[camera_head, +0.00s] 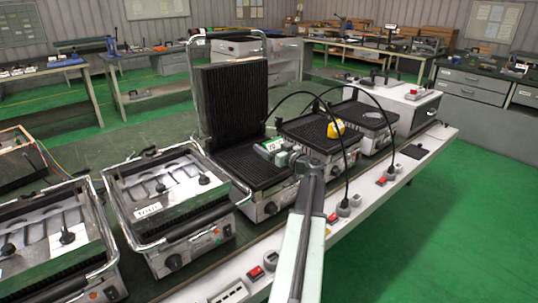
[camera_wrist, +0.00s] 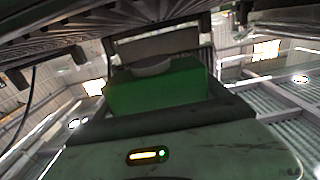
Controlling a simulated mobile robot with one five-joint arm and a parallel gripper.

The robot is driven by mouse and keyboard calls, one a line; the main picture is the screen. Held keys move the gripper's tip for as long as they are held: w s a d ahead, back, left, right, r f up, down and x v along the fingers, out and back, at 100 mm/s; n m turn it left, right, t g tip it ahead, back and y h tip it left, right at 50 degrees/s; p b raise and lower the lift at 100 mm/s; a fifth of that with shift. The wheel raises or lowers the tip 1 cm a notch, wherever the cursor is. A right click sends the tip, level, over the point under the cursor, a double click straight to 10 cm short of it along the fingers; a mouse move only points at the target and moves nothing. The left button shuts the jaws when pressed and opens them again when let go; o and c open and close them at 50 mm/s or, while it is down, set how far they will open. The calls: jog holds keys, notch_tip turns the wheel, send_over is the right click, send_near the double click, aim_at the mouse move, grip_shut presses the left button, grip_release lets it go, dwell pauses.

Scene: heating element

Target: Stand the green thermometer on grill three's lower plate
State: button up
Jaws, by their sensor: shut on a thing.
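The green thermometer (camera_head: 270,146) is at my gripper's tip in the head view, a small green body with a pale face. In the wrist view its green body (camera_wrist: 155,95) fills the middle, with a grey round part on top. My gripper (camera_head: 293,156) is shut on it. The third grill from the left stands open, its ribbed upper plate (camera_head: 232,98) raised upright. The thermometer is over the right part of its ribbed lower plate (camera_head: 243,167). I cannot tell whether it touches the plate. The fingertips are largely hidden.
Two closed grills (camera_head: 172,190) stand to the left. Another ribbed plate (camera_head: 312,130) with a yellow object (camera_head: 336,129) is to the right, with black cables looping above it. A white ledge with sockets and red switches (camera_head: 333,218) runs along the front.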

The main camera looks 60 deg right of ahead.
jog(key=shift+w+d, duration=0.25)
jog(key=shift+w, duration=0.15)
jog(key=shift+s+a+f+b, duration=0.1)
jog(key=shift+f+b, duration=1.95)
jog(key=shift+b, duration=0.05)
jog(key=o, duration=1.4)
jog(key=shift+r+p, duration=0.35)
jog(key=shift+p, duration=0.1)
jog(key=v, duration=1.2)
